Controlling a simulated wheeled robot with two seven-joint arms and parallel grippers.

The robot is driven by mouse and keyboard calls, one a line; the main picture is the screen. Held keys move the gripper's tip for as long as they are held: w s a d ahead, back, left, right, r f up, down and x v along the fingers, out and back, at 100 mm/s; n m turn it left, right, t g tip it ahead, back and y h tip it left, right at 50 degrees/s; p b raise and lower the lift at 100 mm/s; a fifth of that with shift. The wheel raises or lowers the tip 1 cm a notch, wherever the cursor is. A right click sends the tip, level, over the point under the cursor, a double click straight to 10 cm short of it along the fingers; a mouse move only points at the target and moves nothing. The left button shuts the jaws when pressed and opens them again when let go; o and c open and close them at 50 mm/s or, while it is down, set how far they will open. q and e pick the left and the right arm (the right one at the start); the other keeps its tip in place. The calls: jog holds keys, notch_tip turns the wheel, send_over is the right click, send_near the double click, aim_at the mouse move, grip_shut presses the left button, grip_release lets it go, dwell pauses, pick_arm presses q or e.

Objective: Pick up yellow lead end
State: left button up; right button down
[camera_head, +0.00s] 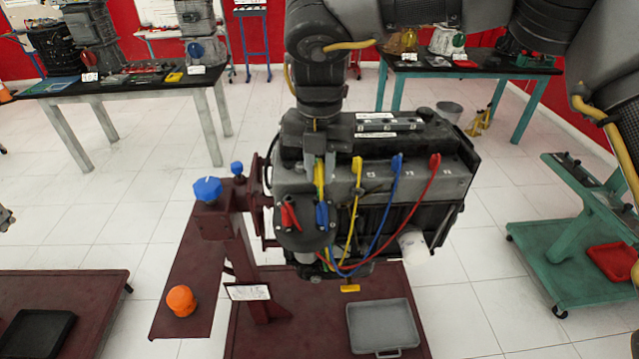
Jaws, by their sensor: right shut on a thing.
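The engine (385,185) is mounted on a dark red stand (245,245) in the middle of the head view. Yellow, blue and red leads run across its front from a yellow plug (357,164), a blue plug (397,162) and a red plug (435,162) on top. A red lead end (290,216) and a blue lead end (322,214) sit at the round front-left part. My right gripper (320,182) points down above them, shut on the yellow lead end (320,174). The gripper hides part of that end.
A blue knob (208,189) stands on the stand at left. An orange cap (181,300) and a grey tray (384,325) rest on its base. A green cart (560,250) stands at right. Tables with other trainers stand behind. Tiled floor is clear between them.

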jog(key=s+r+b, duration=0.3)
jog(key=s+r, duration=0.3)
jog(key=s, duration=0.5)
jog(key=shift+a+r+b, duration=0.15)
jog(key=shift+a+b, duration=0.15)
jog(key=shift+b, duration=0.1)
jog(key=w+a+p, duration=0.2)
jog(key=w+p, duration=0.5)
jog(key=p, duration=0.2)
jog(key=w+a+p, duration=0.3)
jog(key=w+p, duration=0.4)
jog(key=p, duration=0.2)
jog(key=shift+a, duration=0.35)
